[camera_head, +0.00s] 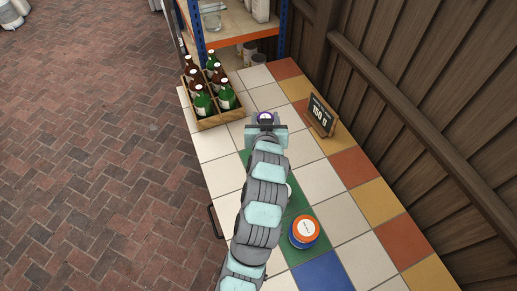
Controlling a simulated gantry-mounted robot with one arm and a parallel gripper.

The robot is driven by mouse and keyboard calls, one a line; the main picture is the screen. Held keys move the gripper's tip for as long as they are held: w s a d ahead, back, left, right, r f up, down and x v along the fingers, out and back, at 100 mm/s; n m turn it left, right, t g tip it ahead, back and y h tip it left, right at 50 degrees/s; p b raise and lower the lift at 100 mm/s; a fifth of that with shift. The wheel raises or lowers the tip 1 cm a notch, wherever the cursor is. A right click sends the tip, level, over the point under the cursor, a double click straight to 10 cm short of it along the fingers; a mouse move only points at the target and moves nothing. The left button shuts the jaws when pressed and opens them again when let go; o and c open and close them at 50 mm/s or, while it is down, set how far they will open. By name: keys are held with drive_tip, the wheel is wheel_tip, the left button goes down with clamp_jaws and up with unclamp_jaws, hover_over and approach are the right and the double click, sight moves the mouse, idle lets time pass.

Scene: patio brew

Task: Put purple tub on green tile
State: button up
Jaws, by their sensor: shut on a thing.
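The purple tub (265,116) shows only as a small purple and white top at the far end of my arm. My gripper (265,124) is shut on it, over the pale tiles near the back of the tiled counter. My gripper hides most of the tub, so I cannot tell whether it touches the counter. Green tile surface (296,206) shows on both sides of my arm, nearer than the gripper. My arm covers its middle, so I cannot tell whether it is one tile or more.
An orange-lidded tub (304,230) stands at the green area's near edge. A small white thing (289,190) peeks out beside my arm. A shelf (235,30) stands behind.

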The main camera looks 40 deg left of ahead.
wheel_tip(320, 180, down, 20)
drive_tip(key=b, duration=0.2)
drive_tip(key=shift+b, duration=0.3)
drive_tip(key=shift+f, duration=0.25)
drive_tip(key=o, duration=1.3)
drive_tip(key=shift+o, duration=0.2)
drive_tip(key=shift+r, duration=0.3)
drive_tip(key=p+v, duration=0.1)
drive_tip(key=v, duration=1.1)
drive_tip(key=shift+f, duration=0.1)
drive_tip(key=shift+a, duration=0.1)
